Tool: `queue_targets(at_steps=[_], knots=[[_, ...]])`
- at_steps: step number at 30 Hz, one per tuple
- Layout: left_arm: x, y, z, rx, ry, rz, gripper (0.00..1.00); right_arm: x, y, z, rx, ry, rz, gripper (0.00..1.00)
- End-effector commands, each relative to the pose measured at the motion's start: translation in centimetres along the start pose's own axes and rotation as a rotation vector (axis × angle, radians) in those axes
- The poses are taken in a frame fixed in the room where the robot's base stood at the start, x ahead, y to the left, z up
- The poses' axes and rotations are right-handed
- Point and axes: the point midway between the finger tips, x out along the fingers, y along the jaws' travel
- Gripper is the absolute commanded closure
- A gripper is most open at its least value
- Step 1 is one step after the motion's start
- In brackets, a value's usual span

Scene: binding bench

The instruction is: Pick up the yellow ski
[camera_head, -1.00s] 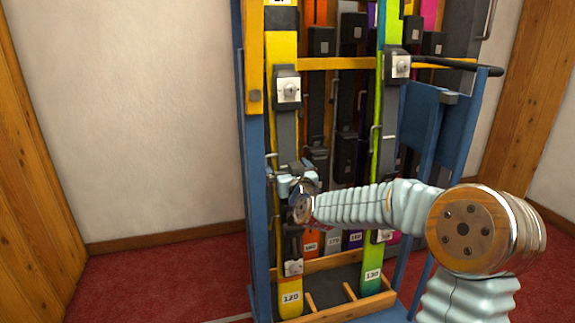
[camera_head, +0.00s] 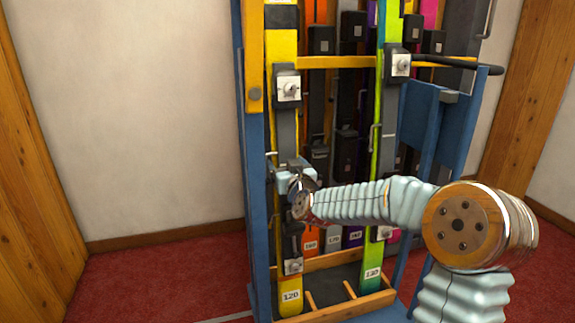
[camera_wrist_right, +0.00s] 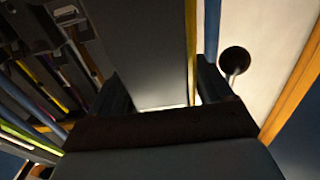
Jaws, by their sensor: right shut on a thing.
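The yellow ski (camera_head: 285,52), marked 120 near its lower end, stands upright in the left slot of the rack. It has a grey strip and black-and-silver bindings. My right gripper (camera_head: 283,172) is shut on the ski at its middle, between the upper and lower bindings. In the right wrist view, the ski's broad grey surface (camera_wrist_right: 145,45) with a yellow edge lies between the two dark fingers (camera_wrist_right: 163,92). The fingertips are partly hidden by the ski and the wrist. My left gripper is not in view.
A blue rack (camera_head: 257,200) with a yellow crossbar (camera_head: 335,63) holds the skis. A wooden divided tray (camera_head: 330,312) is at the rack's foot. Open red floor (camera_head: 160,285) lies left.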

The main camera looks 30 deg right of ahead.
Motion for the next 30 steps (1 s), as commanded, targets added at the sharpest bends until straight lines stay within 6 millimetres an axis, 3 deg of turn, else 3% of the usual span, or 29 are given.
queue_targets(at_steps=[11,19,30], knots=[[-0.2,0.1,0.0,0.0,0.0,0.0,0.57,0.0,0.0,-0.9,0.0,0.008,0.001,1.0],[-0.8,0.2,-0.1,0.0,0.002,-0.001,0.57,0.0,-0.1,-3.9,0.0,0.011,0.0,1.0],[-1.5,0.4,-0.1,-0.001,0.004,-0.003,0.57,-5.5,0.8,-10.1,-0.002,0.013,0.002,1.0]])
